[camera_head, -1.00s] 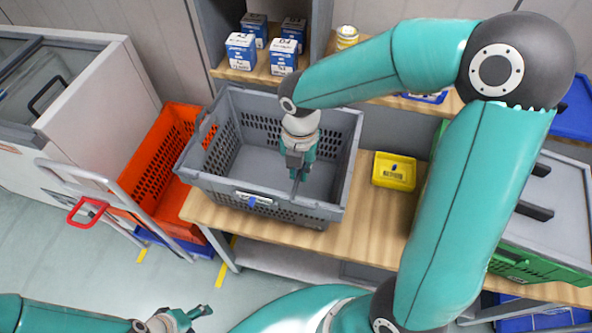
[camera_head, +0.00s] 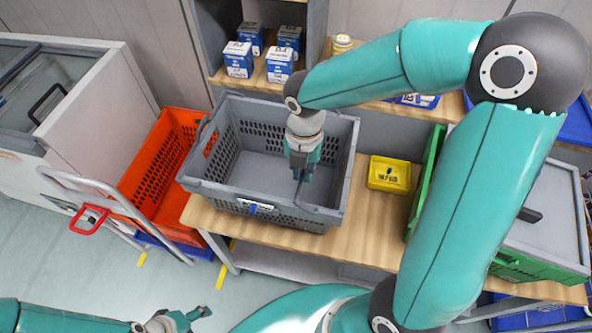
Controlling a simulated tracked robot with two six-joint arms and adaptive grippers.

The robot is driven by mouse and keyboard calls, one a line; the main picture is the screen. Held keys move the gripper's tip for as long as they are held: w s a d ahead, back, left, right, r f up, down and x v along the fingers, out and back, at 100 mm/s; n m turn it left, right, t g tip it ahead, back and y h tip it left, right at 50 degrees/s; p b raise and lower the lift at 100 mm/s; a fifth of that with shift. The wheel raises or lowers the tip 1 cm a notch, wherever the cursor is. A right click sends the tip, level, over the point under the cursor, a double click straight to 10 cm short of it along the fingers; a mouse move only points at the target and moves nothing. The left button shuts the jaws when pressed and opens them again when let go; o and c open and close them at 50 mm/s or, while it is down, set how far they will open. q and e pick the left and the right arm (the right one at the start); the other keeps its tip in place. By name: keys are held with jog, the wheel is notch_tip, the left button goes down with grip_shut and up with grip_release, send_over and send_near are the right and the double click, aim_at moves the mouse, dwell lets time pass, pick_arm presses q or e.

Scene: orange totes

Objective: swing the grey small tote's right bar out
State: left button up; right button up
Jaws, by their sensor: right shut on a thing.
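The grey small tote (camera_head: 226,204) stands on a wooden bench, its open top facing me. My right arm comes down from the upper right, and its gripper (camera_head: 302,176) is over the inside of the tote, right of its middle. It is shut on the tote's right bar (camera_head: 320,209), a thin dark bar that shows from below the fingers toward the tote's front right corner. The fingers hide part of it. The tote's left bar (camera_head: 206,135) lies by the left rim. My left gripper (camera_head: 196,318) is low in the picture, away from the tote, open and empty.
An orange tote (camera_head: 160,160) stands left of the bench, beside a trolley handle (camera_head: 90,218). A small yellow bin (camera_head: 389,174) is right of the grey tote. Blue-and-white boxes (camera_head: 238,60) stand on the shelf behind. A green tote (camera_head: 425,180) is partly hidden by my right arm.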

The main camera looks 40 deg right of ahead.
jog(key=shift+s+d+r, duration=0.2)
jog(key=shift+s+r, duration=0.1)
jog(key=shift+r, duration=0.1)
jog(key=shift+s+d+r+p, duration=0.55)
jog(key=shift+s+d, duration=0.1)
jog(key=shift+s, duration=0.15)
jog(key=shift+s+d+r, duration=0.1)
jog(key=shift+s+d, duration=0.7)
jog(key=shift+s, duration=0.15)
